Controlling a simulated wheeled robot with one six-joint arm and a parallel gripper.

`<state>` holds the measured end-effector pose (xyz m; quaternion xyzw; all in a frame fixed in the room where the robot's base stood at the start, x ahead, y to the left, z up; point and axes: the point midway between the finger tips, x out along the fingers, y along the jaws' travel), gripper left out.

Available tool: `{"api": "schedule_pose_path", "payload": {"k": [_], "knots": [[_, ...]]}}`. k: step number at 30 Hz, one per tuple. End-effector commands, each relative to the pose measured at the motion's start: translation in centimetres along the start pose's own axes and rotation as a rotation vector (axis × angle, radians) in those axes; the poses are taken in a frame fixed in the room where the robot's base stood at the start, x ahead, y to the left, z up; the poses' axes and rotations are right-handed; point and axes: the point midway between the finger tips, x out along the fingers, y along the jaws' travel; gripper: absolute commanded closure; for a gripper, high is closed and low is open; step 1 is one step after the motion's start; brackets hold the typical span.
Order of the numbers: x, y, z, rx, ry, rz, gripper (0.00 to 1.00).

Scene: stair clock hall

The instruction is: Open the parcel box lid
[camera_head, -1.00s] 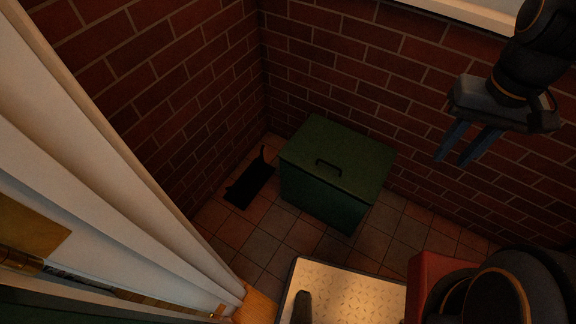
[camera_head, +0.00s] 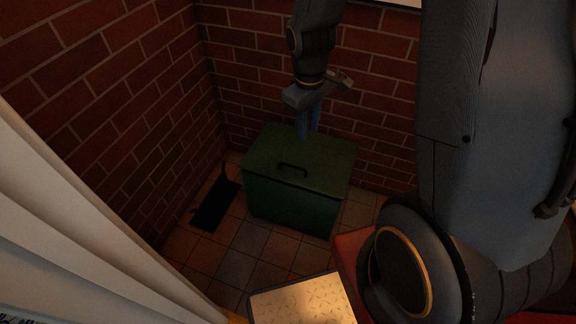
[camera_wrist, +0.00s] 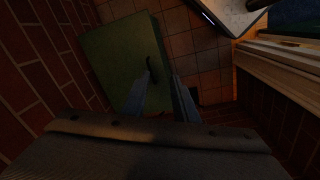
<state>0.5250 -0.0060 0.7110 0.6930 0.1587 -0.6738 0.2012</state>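The green parcel box (camera_head: 295,205) stands on the tiled floor in the corner. Its lid (camera_head: 325,157) lies flat and shut, with a dark bar handle (camera_head: 293,168) near the front edge. My gripper (camera_head: 308,135) hangs above the back part of the lid, pointing down, with its blue fingers apart and nothing between them. In the wrist view the lid (camera_wrist: 112,55) fills the left part, and the handle (camera_wrist: 152,68) shows close to the left fingertip. Whether the fingertips touch anything cannot be told.
Brick walls (camera_head: 375,95) rise close behind and to the left of the box. A black boot-scraper-like object (camera_head: 214,206) lies on the floor left of the box. Bare tiles (camera_head: 245,245) lie in front of the box.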

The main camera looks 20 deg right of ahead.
Motion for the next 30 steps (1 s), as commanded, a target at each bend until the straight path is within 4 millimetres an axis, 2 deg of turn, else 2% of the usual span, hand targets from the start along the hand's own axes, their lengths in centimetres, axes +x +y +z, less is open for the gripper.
{"api": "schedule_pose_path", "payload": {"k": [1, 3, 6, 9, 12, 16, 20, 30], "knots": [[3.4, 0.3, -1.5, -0.062, -0.003, 0.002, 0.74], [6.6, 0.8, -3.3, -0.148, 0.002, 0.01, 0.74], [10.5, 1.1, -5.5, -0.256, 0.01, 0.02, 0.74], [13.6, 1.4, -7.0, -0.34, 0.015, 0.026, 0.74], [15.6, 1.5, -7.9, -0.394, 0.019, 0.03, 0.74], [16.9, 1.6, -8.4, -0.428, 0.023, 0.033, 0.74], [18.2, 1.6, -8.5, -0.433, 0.022, 0.032, 0.74], [23.2, 1.8, -8.7, -0.431, 0.022, 0.032, 0.74]]}}
